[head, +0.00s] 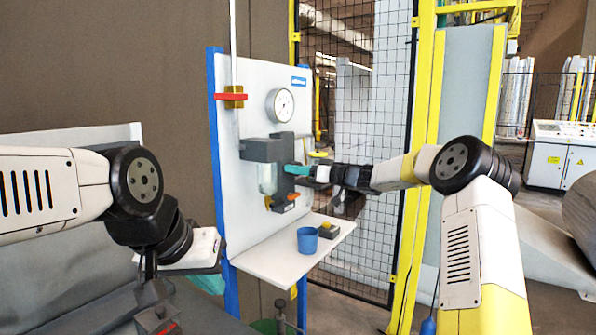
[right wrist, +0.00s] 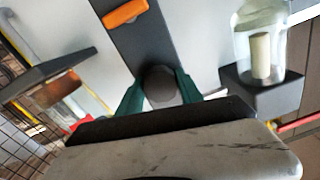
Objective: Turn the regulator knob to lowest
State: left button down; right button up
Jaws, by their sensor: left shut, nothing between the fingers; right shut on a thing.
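The regulator (head: 283,150) is a dark grey unit on a white panel, below a round gauge (head: 280,105). Its knob (right wrist: 160,80) shows in the right wrist view as a dark grey round piece. My right gripper (head: 303,171) reaches it from the right in the head view. Its green fingers stand on either side of the knob and are shut on it, hiding it in the head view. The gauge's needle is too small to read. My left gripper (head: 208,284) is at lower left, pointing down, shut and empty, away from the panel; its fingertips are partly hidden.
A clear bowl (head: 268,179) hangs beside the regulator, and an orange lever (right wrist: 125,13) is close to the knob. A red handle (head: 231,97) sits at upper left on the panel. A blue cup (head: 307,241) and a small dark-and-yellow item (head: 328,230) stand on the shelf (head: 285,265) below.

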jog(key=shift+n, duration=0.3)
dwell(0.4)
jog(key=o, duration=1.4)
jog(key=shift+v, duration=3.95)
